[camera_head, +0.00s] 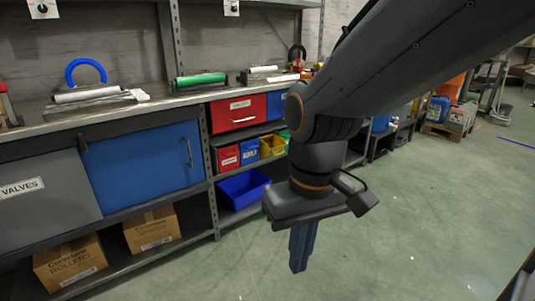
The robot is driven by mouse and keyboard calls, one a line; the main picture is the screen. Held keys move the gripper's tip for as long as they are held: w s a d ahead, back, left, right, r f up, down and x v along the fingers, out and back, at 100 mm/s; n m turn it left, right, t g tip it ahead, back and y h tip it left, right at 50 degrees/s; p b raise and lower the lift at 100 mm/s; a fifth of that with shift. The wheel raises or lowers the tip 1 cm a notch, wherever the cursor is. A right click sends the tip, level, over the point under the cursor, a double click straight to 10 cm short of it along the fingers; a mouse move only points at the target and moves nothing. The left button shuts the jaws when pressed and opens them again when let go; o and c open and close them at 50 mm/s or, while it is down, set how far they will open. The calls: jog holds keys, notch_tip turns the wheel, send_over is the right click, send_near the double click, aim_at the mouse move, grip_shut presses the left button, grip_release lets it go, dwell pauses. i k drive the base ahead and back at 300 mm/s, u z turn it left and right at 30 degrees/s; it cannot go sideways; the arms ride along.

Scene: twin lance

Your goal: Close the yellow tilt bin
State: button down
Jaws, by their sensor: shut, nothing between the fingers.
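The yellow tilt bin (271,147) is in a row of small bins on the shelf below the red drawer. It appears tilted outward, with its dark inside showing at the top. Its right side is close to my arm in the picture. My gripper (299,268) points down over the green floor, in front of the bench and apart from the bin. Its fingers are together and empty.
Red (227,159) and blue (249,153) bins sit left of the yellow one. A larger open blue bin (243,189) stands below. A red drawer (238,112) is above. Cardboard boxes (152,229) fill the lower left shelf.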

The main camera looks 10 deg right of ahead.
aim_at(270, 145)
jog(key=k, duration=0.45)
jog(key=u, duration=0.65)
jog(key=i, duration=0.8)
jog(key=z, duration=0.75)
jog(key=i, duration=0.55)
jog(key=z, duration=0.65)
